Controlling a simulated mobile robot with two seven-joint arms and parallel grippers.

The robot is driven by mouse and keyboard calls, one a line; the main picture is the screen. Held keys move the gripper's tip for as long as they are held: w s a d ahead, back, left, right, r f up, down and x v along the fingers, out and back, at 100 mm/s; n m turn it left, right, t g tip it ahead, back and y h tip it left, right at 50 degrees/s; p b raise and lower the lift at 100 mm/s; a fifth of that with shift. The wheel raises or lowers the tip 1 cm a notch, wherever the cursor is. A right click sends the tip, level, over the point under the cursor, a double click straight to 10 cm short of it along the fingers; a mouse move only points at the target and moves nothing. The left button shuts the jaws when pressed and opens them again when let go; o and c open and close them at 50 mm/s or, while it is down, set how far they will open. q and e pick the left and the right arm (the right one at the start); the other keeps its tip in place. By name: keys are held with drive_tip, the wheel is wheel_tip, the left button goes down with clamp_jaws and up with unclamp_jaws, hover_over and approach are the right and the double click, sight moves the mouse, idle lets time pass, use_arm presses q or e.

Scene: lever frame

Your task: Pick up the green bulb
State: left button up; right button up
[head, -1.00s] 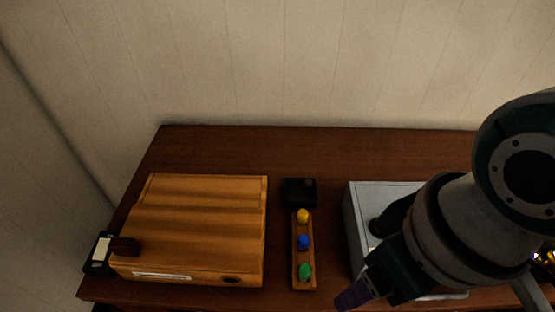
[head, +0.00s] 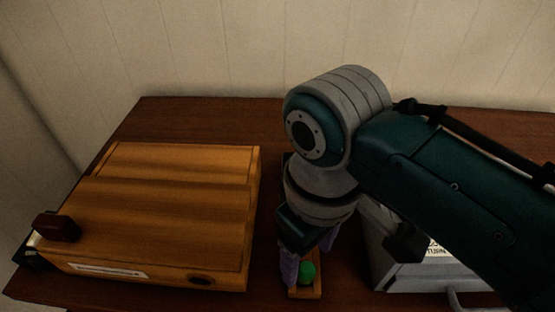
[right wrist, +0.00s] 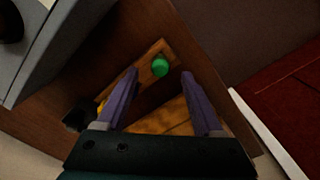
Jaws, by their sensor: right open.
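The green bulb (head: 307,272) sits at the near end of a narrow wooden tray (head: 304,292). It also shows in the right wrist view (right wrist: 160,66), just beyond and between the fingertips. My right gripper (head: 305,262) is above the tray with its purple fingers spread and nothing between them. In the right wrist view the open fingers (right wrist: 160,72) point toward the bulb and appear apart from it. The arm hides the rest of the tray in the head view. A bit of yellow (right wrist: 101,106) shows beside the left finger in the wrist view. My left gripper is not in view.
A large wooden box (head: 160,220) with a dark red knob (head: 57,227) stands left of the tray. A grey metal box (head: 385,262) with a label and handle stands to the right, partly behind my arm. The tabletop (head: 215,115) behind is clear.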

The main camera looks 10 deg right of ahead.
sight(307, 267)
wheel_tip(307, 267, down, 4)
drive_tip(key=shift+r+b, duration=0.1)
drive_tip(key=shift+b, duration=0.35)
clamp_jaws()
